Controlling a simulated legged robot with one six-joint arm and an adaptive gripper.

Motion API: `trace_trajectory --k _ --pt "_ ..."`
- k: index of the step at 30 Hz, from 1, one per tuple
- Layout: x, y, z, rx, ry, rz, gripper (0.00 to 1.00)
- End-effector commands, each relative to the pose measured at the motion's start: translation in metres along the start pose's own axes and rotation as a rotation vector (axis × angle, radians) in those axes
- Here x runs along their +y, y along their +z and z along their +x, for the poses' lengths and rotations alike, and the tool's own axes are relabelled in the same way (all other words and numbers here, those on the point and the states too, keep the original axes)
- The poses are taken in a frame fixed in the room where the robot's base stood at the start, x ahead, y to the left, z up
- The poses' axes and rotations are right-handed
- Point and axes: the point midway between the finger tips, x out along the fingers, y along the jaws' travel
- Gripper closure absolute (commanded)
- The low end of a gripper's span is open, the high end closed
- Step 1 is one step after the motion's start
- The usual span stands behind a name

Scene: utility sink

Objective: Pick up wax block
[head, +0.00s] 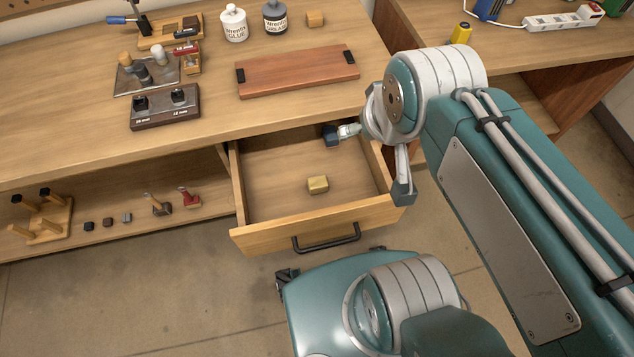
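The wax block (318,185) is a small yellowish-tan block lying on the floor of the open drawer (270,205), a little right of its middle. My gripper (367,165) is at the drawer's right side, up and to the right of the block. Its two fingers are spread wide, with one tip near the drawer's back and the other over its right wall. No object shows between them. The gripper is apart from the block in the picture; its height above the drawer is hard to tell.
The drawer's front has a black handle (327,240). A lower shelf at left holds pegs and small blocks. The drawer floor around the block is clear.

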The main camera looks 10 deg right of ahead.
Motion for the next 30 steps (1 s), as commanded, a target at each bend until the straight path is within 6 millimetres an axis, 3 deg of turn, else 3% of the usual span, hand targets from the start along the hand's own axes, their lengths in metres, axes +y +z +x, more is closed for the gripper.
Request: trace_trajectory --k 6,9,13,22,30 --pt "0.0 0.0 0.0 0.0 0.0 0.0 0.07" --pt "0.0 -0.001 0.001 -0.002 0.0 0.0 0.0" --pt "-0.002 -0.009 0.014 -0.03 -0.003 0.0 0.0" --pt "-0.009 -0.038 0.085 -0.146 -0.01 0.001 0.0" --pt "-0.018 -0.046 0.161 -0.251 -0.013 0.001 0.0"
